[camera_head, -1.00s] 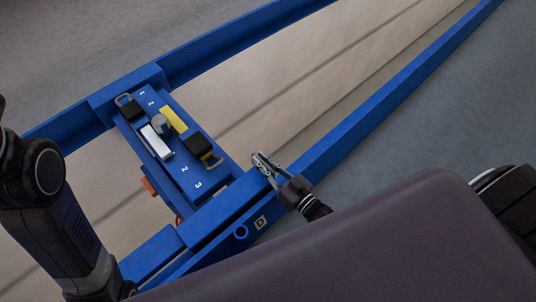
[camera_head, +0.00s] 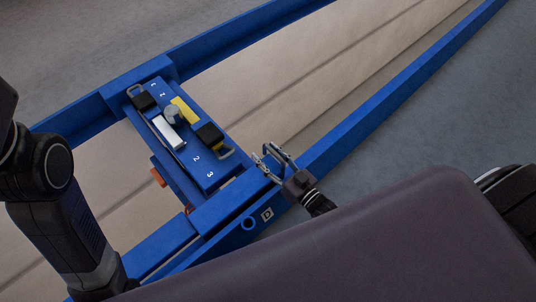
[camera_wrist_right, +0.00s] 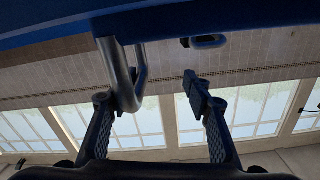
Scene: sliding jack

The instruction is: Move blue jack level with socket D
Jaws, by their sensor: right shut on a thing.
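The blue jack (camera_head: 190,160) spans the two blue rails and carries black, white and yellow parts and printed numbers. Its near end block lies along the near rail. Socket D, a ring-shaped hole (camera_head: 249,223), is in the near rail's face beside the white D label (camera_head: 267,214). It lies close below the near end block; I cannot tell whether they are level. My right gripper (camera_head: 272,160) is at the block's right end. My left gripper is out of view.
The far rail (camera_head: 245,33) and near rail (camera_head: 400,105) run to the upper right. Pale floor lies between them, clear to the right of the jack. A blue beam (camera_wrist_right: 55,28) crosses the top of the wrist view.

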